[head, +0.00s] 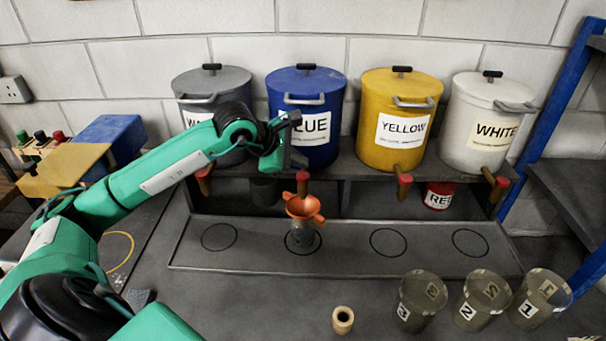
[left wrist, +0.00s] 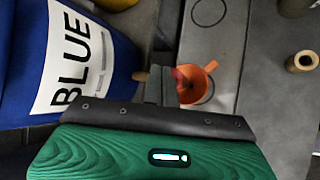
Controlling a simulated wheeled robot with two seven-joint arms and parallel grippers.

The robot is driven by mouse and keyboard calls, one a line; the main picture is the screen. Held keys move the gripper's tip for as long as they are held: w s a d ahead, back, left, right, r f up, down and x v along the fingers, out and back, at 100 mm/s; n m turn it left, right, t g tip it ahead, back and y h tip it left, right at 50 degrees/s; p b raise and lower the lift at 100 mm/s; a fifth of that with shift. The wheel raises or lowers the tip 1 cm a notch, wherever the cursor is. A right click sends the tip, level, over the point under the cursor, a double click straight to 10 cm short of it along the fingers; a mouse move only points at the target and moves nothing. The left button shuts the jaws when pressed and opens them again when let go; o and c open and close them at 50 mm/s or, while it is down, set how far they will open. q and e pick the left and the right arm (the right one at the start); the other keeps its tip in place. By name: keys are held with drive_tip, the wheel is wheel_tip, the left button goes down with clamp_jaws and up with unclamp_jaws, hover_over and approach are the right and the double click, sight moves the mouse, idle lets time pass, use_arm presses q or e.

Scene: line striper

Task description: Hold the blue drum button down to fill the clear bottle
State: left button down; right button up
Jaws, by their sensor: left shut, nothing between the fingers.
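The blue drum (head: 290,88) stands on the shelf, second from the left; its label also shows in the left wrist view (left wrist: 75,60). Its tap has a red button (head: 303,176), seen in the left wrist view too (left wrist: 179,74). Below the tap, an orange funnel (head: 303,207) sits on the clear bottle (head: 302,240), which stands in a marked circle on the tray. My left gripper (head: 297,160) is shut and empty, pointing down just above the button; it also shows in the left wrist view (left wrist: 158,88). I cannot tell whether it touches the button. My right gripper is out of view.
Grey (head: 205,85), yellow (head: 395,95) and white (head: 485,105) drums with taps flank the blue one. A red can (head: 438,195) stands under the shelf. Numbered cups (head: 420,300) and a small tan ring (head: 343,320) stand in front. The right tray circles are empty.

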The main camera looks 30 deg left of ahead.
sight(299, 177)
use_arm(q)
drive_tip(key=shift+r+p, duration=0.8)
drive_tip(key=shift+r, duration=1.4)
